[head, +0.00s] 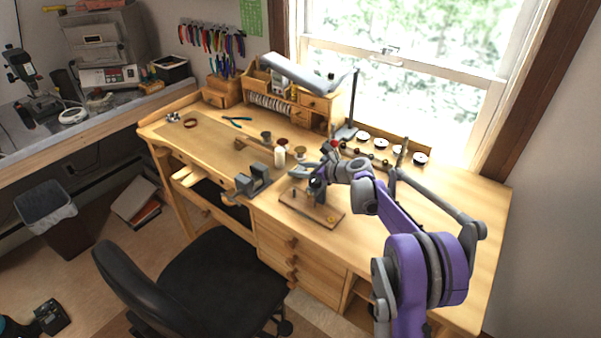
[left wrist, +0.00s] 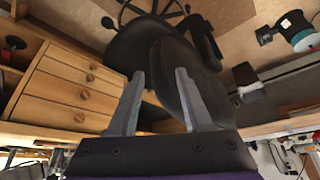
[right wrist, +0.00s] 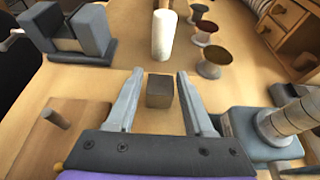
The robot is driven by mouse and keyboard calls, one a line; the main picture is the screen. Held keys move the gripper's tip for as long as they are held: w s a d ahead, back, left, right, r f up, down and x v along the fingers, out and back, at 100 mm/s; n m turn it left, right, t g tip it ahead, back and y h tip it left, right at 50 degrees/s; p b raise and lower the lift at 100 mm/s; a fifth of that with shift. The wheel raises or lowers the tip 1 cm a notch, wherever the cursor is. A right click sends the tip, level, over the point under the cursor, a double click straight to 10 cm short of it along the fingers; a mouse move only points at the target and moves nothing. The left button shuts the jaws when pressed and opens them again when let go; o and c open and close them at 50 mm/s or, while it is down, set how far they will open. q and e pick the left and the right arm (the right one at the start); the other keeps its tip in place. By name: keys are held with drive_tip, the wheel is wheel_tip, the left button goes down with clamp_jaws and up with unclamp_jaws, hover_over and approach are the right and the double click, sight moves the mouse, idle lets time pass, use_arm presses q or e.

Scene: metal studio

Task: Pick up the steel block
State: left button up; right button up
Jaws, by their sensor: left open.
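The steel block (right wrist: 160,92) is a small dark grey cube on the wooden bench top in the right wrist view. My right gripper (right wrist: 160,78) is open, its two fingers reaching to either side of the block with a visible gap on each side. In the head view the right gripper (head: 316,186) is over the bench, and I cannot make out the block clearly there. My left gripper (left wrist: 160,77) is open and empty in the left wrist view, with the chair and drawers beyond it. The left gripper is not visible in the head view.
A grey vise (right wrist: 75,32) stands at the left. A white cylinder (right wrist: 163,35) and several spool-like pieces (right wrist: 209,60) stand behind the block. A wooden board with a peg (right wrist: 60,135) is near left, a stacked metal tool (right wrist: 270,130) at right. A black chair (head: 215,280) stands before the bench.

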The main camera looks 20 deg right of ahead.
clamp_jaws()
drive_tip(key=shift+r, duration=0.1)
